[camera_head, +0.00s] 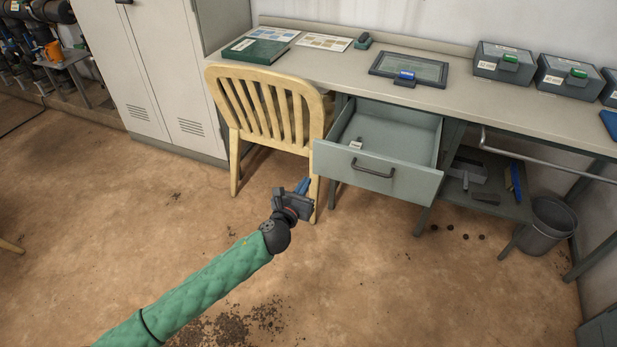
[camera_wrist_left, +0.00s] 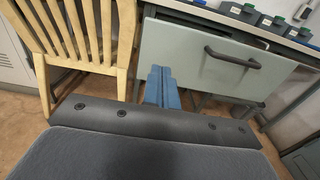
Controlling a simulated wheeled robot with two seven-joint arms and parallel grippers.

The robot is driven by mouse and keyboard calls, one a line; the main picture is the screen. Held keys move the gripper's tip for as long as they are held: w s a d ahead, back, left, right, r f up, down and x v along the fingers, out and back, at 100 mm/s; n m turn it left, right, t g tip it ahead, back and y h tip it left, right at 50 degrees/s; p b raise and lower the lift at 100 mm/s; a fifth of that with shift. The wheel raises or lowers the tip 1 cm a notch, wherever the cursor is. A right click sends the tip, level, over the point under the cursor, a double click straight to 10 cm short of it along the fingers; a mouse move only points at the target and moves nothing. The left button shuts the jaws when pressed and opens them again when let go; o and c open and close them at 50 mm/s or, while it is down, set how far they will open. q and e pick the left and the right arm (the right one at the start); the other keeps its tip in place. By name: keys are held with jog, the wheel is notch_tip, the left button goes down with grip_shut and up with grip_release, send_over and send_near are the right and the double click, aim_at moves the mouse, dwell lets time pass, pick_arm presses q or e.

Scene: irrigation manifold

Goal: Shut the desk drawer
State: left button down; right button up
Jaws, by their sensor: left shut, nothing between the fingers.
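The desk drawer (camera_head: 378,170) is pulled well out from under the desk, its inside showing, with a small white-labelled item (camera_head: 356,144) in it. Its grey-green front has a dark bar handle (camera_head: 372,170). In the left wrist view the drawer front (camera_wrist_left: 185,60) and handle (camera_wrist_left: 232,58) fill the upper right. My left gripper (camera_head: 303,186) is shut and empty, with blue fingers, in front of and left of the drawer front and below the handle. In the wrist view its fingertips (camera_wrist_left: 161,72) overlap the front's lower left part; I cannot tell whether they touch. My right gripper is not in view.
A wooden chair (camera_head: 268,105) stands close to the left of the drawer. The desk (camera_head: 450,85) carries a tablet, a green book and several grey boxes. A lower shelf (camera_head: 500,203) and a bin (camera_head: 548,226) are at right. The floor in front is open.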

aim_at(324, 153)
pick_arm(q)
jog(key=x, duration=1.2)
jog(key=shift+w+f, duration=0.1)
jog(key=shift+w, duration=0.2)
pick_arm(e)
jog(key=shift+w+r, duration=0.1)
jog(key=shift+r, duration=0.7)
pick_arm(q)
jog(key=shift+d, duration=0.1)
